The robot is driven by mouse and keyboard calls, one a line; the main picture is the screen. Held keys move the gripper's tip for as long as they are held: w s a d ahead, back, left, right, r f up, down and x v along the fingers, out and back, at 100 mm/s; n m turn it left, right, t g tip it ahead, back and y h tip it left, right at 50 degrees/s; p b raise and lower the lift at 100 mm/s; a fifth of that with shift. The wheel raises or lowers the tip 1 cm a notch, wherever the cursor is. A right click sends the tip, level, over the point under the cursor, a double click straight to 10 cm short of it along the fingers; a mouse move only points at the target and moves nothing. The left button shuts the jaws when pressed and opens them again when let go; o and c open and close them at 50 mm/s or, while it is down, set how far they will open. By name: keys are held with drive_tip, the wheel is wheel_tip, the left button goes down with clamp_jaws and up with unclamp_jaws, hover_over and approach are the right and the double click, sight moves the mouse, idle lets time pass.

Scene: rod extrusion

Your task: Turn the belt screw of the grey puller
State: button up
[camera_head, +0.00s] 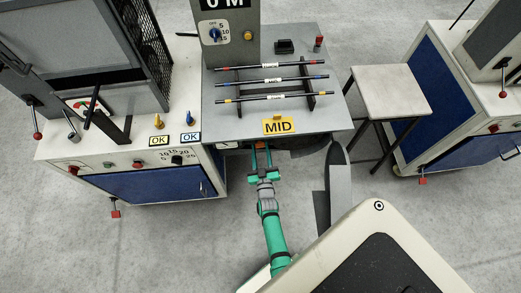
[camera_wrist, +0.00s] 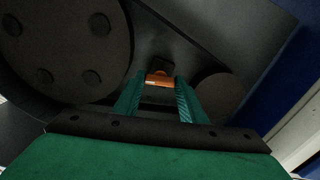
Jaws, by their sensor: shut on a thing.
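The belt screw shows as an orange piece (camera_wrist: 159,79) in the wrist view, set in front of a dark block. My gripper (camera_wrist: 160,88) has its two green fingers on either side of the orange piece and is shut on it. In the head view my gripper (camera_head: 262,148) reaches to the front edge of the grey puller's top (camera_head: 225,125), near the yellow MID sign. A large dark wheel (camera_wrist: 70,45) with round studs lies left of the fingers, and a smaller dark roller (camera_wrist: 218,95) lies right. The head view mostly hides the screw.
Three rods (camera_head: 270,82) lie on a rack on the grey top. A stool (camera_head: 390,90) stands to the right. A white-topped bench (camera_head: 130,165) with blue panels adjoins on the left. A dark curved guard (camera_head: 337,165) rises close right of my arm. Open floor lies in front.

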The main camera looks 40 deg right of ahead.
drive_tip(key=shift+m, duration=1.1)
drive_tip(key=o, duration=1.1)
drive_tip(key=shift+c, duration=0.2)
drive_tip(key=shift+s, duration=0.1)
drive_tip(key=v, duration=1)
drive_tip(key=shift+s, duration=0.35)
drive_tip(key=shift+a, duration=0.15)
